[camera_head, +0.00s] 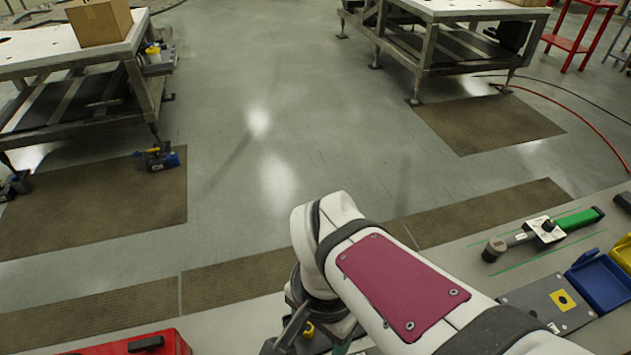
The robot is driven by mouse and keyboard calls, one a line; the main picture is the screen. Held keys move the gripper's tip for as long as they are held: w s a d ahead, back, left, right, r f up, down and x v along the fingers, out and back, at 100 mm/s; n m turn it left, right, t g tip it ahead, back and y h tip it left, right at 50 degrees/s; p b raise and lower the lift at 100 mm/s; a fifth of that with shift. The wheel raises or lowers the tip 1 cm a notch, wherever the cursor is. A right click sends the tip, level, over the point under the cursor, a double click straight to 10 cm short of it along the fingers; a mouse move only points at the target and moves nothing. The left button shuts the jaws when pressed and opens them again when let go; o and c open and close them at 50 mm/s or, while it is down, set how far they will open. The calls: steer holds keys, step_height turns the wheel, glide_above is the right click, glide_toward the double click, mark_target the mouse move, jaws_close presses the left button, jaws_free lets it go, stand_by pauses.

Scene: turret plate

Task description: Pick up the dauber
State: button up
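A tool that looks like the dauber (521,239) lies on the grey work surface at the right. It has a green handle at its right end and a dark round head at its left end. A white block with a dark knob sits at its middle, between thin green lines on the surface. My gripper (288,335) shows only in part at the bottom, below my white arm with the magenta panel. It is well left of the tool and apart from it. Its fingertips are hidden or cut off, so I cannot see whether it is open.
Right of my arm lie a dark plate with a yellow square (562,300), a blue bin (598,283) and a yellow bin (624,252). A red case (130,345) is at the bottom left. Workbenches stand far off across open floor.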

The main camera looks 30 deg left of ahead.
steer(key=s+a+f+n, duration=0.1)
steer(key=s+a, duration=0.2)
steer(key=a, duration=0.2)
steer(key=s+a+f, duration=0.2)
steer(key=a, duration=0.2)
steer(key=f, duration=1.4)
steer(key=shift+s+a+f, duration=0.1)
steer(key=shift+s+f, duration=0.1)
steer(key=shift+f, duration=0.2)
jaws_close()
